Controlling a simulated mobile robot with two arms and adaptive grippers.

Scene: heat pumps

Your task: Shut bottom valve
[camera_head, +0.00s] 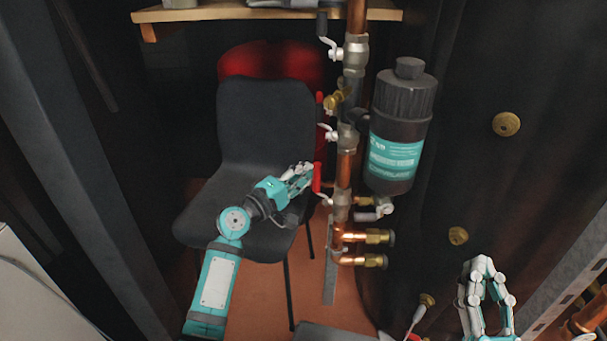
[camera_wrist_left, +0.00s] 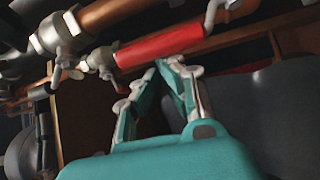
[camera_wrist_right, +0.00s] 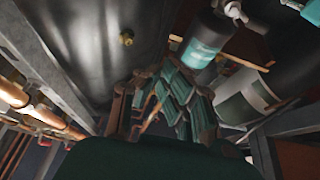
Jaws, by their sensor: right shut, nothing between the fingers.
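The bottom valve (camera_head: 340,205) sits low on the vertical copper pipe, left of the dark canister. Its red lever handle (camera_head: 317,175) points up, alongside the pipe. In the left wrist view the red handle (camera_wrist_left: 160,46) runs across the top, out from its silver valve body (camera_wrist_left: 100,60). My left gripper (camera_head: 308,170) is left of the handle. Its fingertips (camera_wrist_left: 170,62) come together right at the handle's edge, not around it; whether they touch it I cannot tell. My right gripper (camera_head: 480,262) is shut and empty at the lower right, away from the valve.
A black canister with a teal label (camera_head: 395,160) stands right of the pipe. More valves (camera_head: 350,50) sit higher up. A dark chair (camera_head: 262,120) is behind my left arm. Brass fittings (camera_head: 375,261) stick out below, and a wooden shelf (camera_head: 220,12) is at the top.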

